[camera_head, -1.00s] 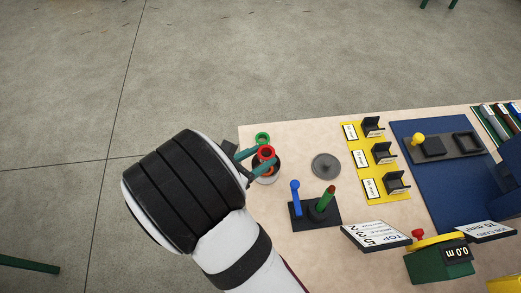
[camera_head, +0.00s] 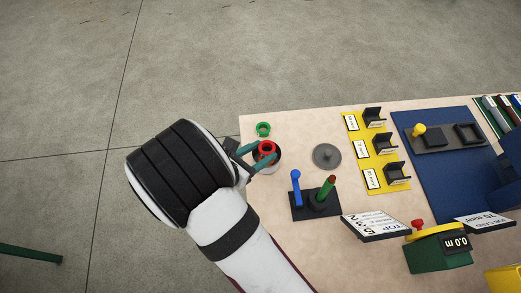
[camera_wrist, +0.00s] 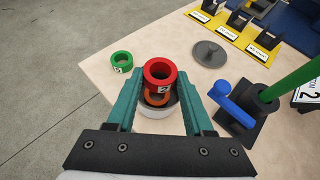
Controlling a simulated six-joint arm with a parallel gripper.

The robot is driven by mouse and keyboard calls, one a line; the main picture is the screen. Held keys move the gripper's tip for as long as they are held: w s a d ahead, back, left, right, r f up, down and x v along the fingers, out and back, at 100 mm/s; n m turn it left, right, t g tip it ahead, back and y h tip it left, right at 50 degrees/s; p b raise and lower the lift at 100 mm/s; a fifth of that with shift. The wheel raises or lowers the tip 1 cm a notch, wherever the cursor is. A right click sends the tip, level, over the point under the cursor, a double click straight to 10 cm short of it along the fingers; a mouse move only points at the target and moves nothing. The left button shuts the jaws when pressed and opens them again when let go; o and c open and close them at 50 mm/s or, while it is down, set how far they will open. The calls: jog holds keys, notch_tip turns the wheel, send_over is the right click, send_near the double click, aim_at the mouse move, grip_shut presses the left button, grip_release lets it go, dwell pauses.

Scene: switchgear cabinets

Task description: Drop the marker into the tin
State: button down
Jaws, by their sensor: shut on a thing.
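The marker is a red ring (camera_head: 267,147) with a white "2" label, also in the wrist view (camera_wrist: 160,74). My gripper (camera_wrist: 163,88) is shut on this red marker, with teal fingers on both sides of it. The marker is over the tin (camera_head: 279,163), a round pot with a pale wall and dark inside. In the wrist view the tin (camera_wrist: 160,112) is partly hidden by the marker and fingers. An orange ring (camera_wrist: 157,98) shows inside the tin, below the red marker. I cannot tell the exact height between marker and tin.
A green ring (camera_head: 263,129) lies beside the tin near the table edge. A grey round lid (camera_head: 327,157) lies to the right. A black stand (camera_head: 319,209) with blue and green upright handles is close by. Yellow-backed black holders (camera_head: 376,150) stand farther right.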

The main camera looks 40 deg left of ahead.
jog(key=shift+c, duration=1)
grip_release()
notch_tip(320, 180, up, 8)
dwell(0.5)
